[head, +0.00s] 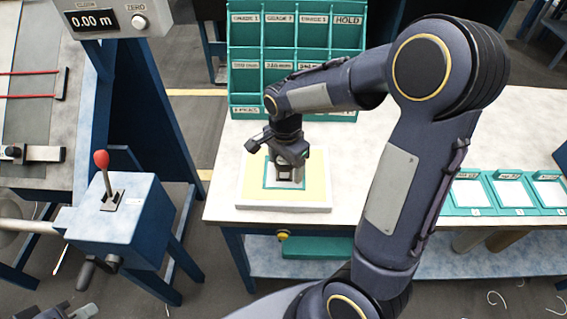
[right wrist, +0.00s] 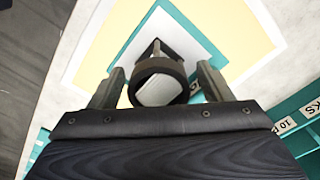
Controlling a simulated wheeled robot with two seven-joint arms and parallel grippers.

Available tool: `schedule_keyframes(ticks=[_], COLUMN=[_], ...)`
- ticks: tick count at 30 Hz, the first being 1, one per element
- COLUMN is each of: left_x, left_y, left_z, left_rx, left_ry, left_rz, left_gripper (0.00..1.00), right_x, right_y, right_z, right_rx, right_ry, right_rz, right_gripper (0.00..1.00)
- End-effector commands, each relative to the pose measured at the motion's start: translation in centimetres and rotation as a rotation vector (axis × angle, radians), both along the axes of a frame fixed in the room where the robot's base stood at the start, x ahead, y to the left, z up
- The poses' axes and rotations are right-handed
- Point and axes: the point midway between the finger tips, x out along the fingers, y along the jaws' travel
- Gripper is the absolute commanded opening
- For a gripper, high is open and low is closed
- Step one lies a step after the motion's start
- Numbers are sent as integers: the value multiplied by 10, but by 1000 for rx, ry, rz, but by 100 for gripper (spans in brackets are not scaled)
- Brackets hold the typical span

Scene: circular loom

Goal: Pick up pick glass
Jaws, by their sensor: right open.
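The pick glass (right wrist: 158,68) has a dark round rim around a pale lens, with a stem and dark foot beyond it in the right wrist view. It stands on a white square with a teal border, on a pale yellow and white board (head: 325,200). My right gripper (right wrist: 162,76) is open, with one finger on each side of the rim. In the head view my right gripper (head: 288,174) points down over the board and hides most of the pick glass. A dark part of my left gripper (head: 78,312) shows at the bottom left edge; its jaws are unclear.
A teal labelled rack (head: 295,60) stands at the back of the white table (head: 225,205). Several teal trays (head: 510,195) lie at the right. A blue box with a red-knobbed lever (head: 115,215) stands left of the table, with a gap between. The table's front edge is near the board.

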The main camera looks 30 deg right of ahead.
Motion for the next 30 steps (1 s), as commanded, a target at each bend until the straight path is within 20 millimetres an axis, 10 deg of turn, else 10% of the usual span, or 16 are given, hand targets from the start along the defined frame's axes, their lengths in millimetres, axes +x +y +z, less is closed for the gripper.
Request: schedule_keyframes(ticks=[8,18,30], left_x=[0,0,0], left_y=[0,0,0], left_z=[0,0,0], left_rx=[0,0,0], left_ry=[0,0,0], left_rz=[0,0,0], left_gripper=[0,0,0], right_x=[0,0,1], right_y=[0,0,0], right_z=[-5,-5,4], right_rx=[0,0,1], right_ry=[-1,-1,-4], right_rz=[-1,0,0], right_gripper=[73,31,30])
